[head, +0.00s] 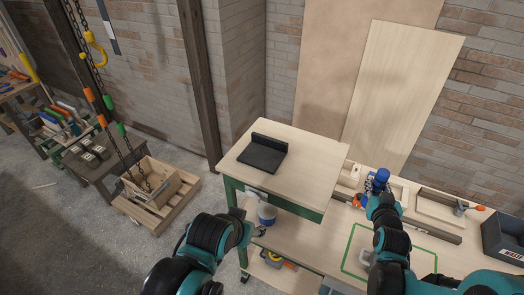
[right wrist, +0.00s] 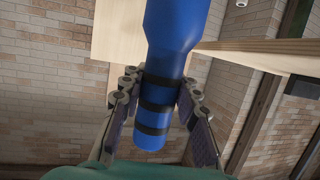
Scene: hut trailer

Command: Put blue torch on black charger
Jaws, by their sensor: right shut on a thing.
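The blue torch (head: 381,177) stands roughly upright in my right gripper (head: 378,190), at the right of the head view. In the right wrist view the torch (right wrist: 168,50) has dark bands on its handle, and the fingers (right wrist: 160,100) close on it from both sides. The black charger (head: 263,155), a flat dark pad with a raised back edge, lies on the raised wooden table top, left of the torch and apart from it. My left gripper (head: 255,218) is low in front of that table; its fingers look apart and empty.
The raised table top (head: 310,165) is bare around the charger. The lower bench (head: 325,250) holds wooden parts, a clamp (head: 462,208) and a dark bin (head: 503,238) at the right.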

